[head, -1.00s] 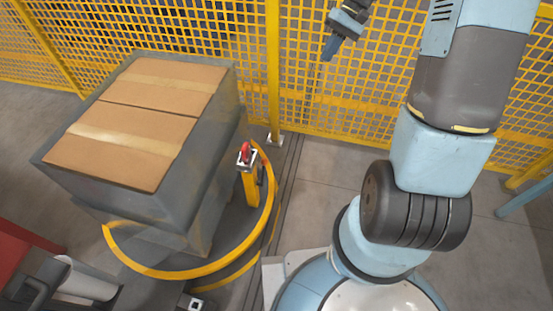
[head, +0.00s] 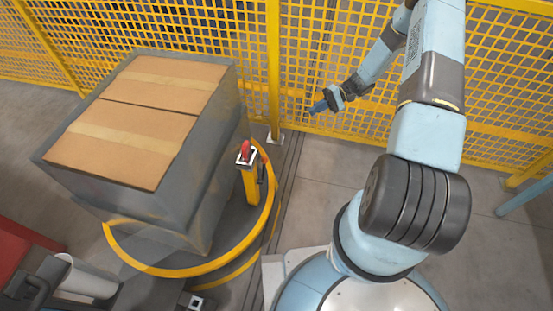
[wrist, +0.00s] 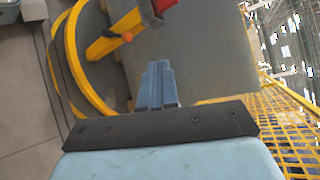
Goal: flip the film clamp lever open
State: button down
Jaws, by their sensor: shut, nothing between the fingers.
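The film clamp stands on a yellow post (head: 251,187) at the turntable's right edge, beside the wrapped load. Its red lever (head: 245,147) sits on top above a black and white marker plate. In the wrist view the red lever (wrist: 162,5) is cut by the top edge, with the yellow post (wrist: 122,28) and an orange knob below it. My gripper (head: 312,111) is to the right of the clamp, apart from it, near the fence. In the wrist view my gripper's blue fingers (wrist: 158,72) are together and empty, pointing toward the load.
The load of cartons (head: 140,110) in grey film stands on the turntable with a yellow ring (head: 180,272). A yellow mesh fence (head: 330,60) with a post (head: 273,70) runs behind. A film roll (head: 88,280) lies lower left. Floor between clamp and arm is clear.

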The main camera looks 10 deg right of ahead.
aim_at(263, 170)
jog(key=s+a+f+m+t+y, duration=0.2)
jog(key=s+f+y, duration=0.1)
jog(key=f, duration=0.8)
jog(key=s+a+f+m+t+y, duration=0.2)
jog(key=s+f+t+y, duration=0.1)
jog(key=f, duration=0.8)
jog(key=shift+f, duration=0.3)
jog(key=s+a+r, duration=0.1)
jog(key=a+r, duration=0.2)
jog(key=a, duration=0.9)
jog(key=shift+s+a, duration=0.3)
jog(key=shift+s, duration=0.1)
